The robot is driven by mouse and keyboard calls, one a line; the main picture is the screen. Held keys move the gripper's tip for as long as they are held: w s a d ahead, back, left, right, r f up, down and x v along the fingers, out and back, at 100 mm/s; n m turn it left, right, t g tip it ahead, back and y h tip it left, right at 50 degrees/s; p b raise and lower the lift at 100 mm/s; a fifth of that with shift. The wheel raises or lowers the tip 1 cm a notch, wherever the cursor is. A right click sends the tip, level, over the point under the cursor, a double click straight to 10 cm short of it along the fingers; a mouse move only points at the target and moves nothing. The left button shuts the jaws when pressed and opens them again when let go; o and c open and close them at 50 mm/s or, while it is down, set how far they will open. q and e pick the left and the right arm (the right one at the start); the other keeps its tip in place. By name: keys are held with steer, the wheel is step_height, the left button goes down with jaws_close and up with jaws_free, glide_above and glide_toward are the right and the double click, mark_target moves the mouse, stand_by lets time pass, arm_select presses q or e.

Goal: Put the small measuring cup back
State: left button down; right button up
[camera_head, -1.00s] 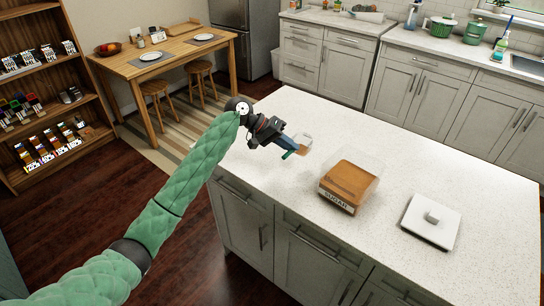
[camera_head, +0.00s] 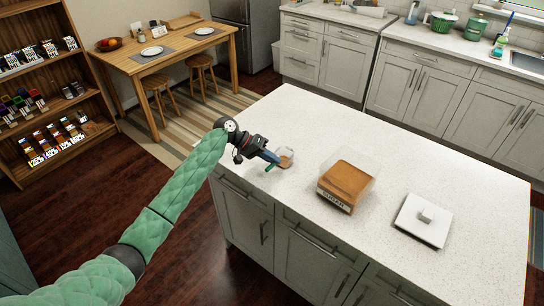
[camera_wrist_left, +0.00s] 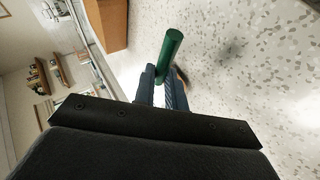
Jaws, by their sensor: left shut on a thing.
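The small measuring cup (camera_head: 287,155) looks clear, with brown stuff in its bottom and a green handle. It is at the left end of the island counter, left of the sugar container. My left gripper (camera_head: 272,157) is shut on the green handle, which also shows between the fingertips in the left wrist view (camera_wrist_left: 170,52). The cup's bowl is not clearly visible in the wrist view. I cannot tell whether the cup touches the counter. My right gripper is not in view.
A clear container labelled SUGAR (camera_head: 337,199), with brown contents, stands open on the counter (camera_head: 330,125). A white square lid with a knob (camera_head: 422,225) lies to its right. The counter behind them is clear. A dining table (camera_head: 165,65) and shelves (camera_head: 45,90) stand beyond.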

arm_select(q)
steer(key=shift+f, duration=0.15)
steer(key=c, duration=1.5)
jaws_free()
steer(key=shift+o, duration=0.2)
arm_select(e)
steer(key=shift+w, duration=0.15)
